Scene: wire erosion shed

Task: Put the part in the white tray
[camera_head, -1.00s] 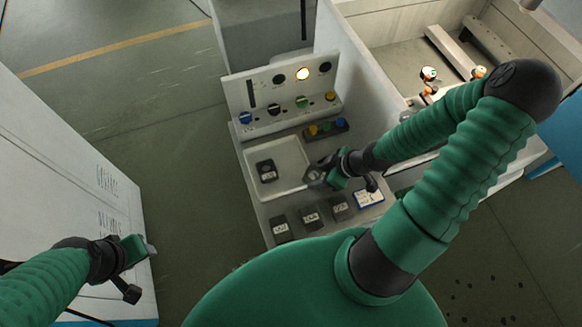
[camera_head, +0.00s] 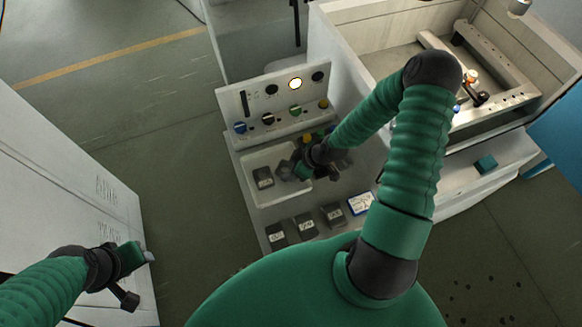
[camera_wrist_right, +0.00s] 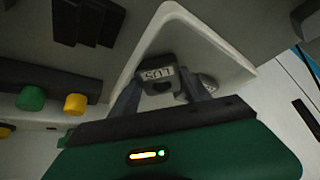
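The white tray (camera_head: 256,200) lies on the bench below the control panel. A dark labelled block (camera_head: 263,178) sits in its left half. My right gripper (camera_head: 285,170) is over the tray's right half, pointing toward that block. In the right wrist view the fingers stand apart, with a dark labelled block (camera_wrist_right: 157,73) showing between them; I see no clear grip on it. A small round grey metal piece (camera_wrist_right: 208,84) shows in the tray beside the right-hand finger, partly hidden. My left gripper (camera_head: 144,256) is by the white cabinet; its finger gap is unclear.
Three dark labelled blocks (camera_head: 305,226) stand in a row in front of the tray, with a white-and-blue card (camera_head: 360,203) to their right. The control panel (camera_head: 280,105) rises behind the tray. A machine tub (camera_head: 400,62) is at right, a white cabinet (camera_head: 70,190) at left.

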